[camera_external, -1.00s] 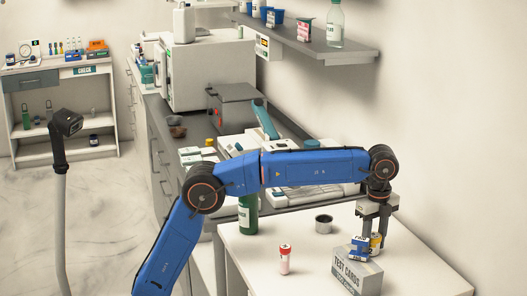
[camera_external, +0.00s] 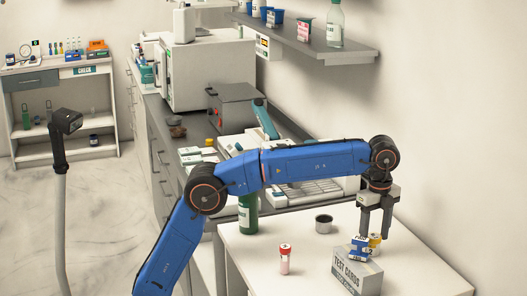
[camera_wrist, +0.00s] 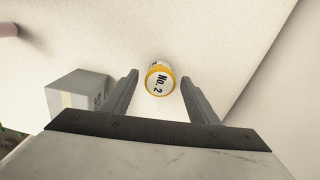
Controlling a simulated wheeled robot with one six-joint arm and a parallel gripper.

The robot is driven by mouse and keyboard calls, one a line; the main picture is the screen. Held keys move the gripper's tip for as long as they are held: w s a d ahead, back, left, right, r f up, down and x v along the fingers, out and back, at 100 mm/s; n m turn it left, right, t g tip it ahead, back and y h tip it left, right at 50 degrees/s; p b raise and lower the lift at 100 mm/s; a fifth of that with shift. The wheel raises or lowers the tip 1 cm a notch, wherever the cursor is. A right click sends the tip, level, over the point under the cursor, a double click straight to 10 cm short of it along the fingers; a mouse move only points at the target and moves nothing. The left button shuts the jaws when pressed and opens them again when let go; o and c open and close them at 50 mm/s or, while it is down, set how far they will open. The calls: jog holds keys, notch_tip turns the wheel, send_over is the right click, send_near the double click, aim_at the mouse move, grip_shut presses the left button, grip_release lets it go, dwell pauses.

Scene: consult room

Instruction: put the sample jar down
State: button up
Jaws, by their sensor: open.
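The sample jar (camera_external: 376,240), with a yellow rim, stands on the white table just behind the test cards box. Its lower part is hidden by the boxes in the external view. In the wrist view the jar (camera_wrist: 159,80) shows its round top marked "No. 2", between and slightly beyond the fingertips. My gripper (camera_external: 375,232) points down above the jar and is open, with a finger to each side and visible gaps to the jar in the wrist view (camera_wrist: 160,90).
The grey test cards box (camera_external: 357,272) carries a small blue-and-white box (camera_external: 360,249), close to the jar. A red-capped tube (camera_external: 285,259), a dark cup (camera_external: 323,224) and a green bottle (camera_external: 247,214) stand farther left. The table's right front is clear.

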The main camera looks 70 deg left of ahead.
aim_at(374, 236)
notch_tip(374, 236, up, 8)
jog(key=shift+r, duration=0.65)
dwell(0.3)
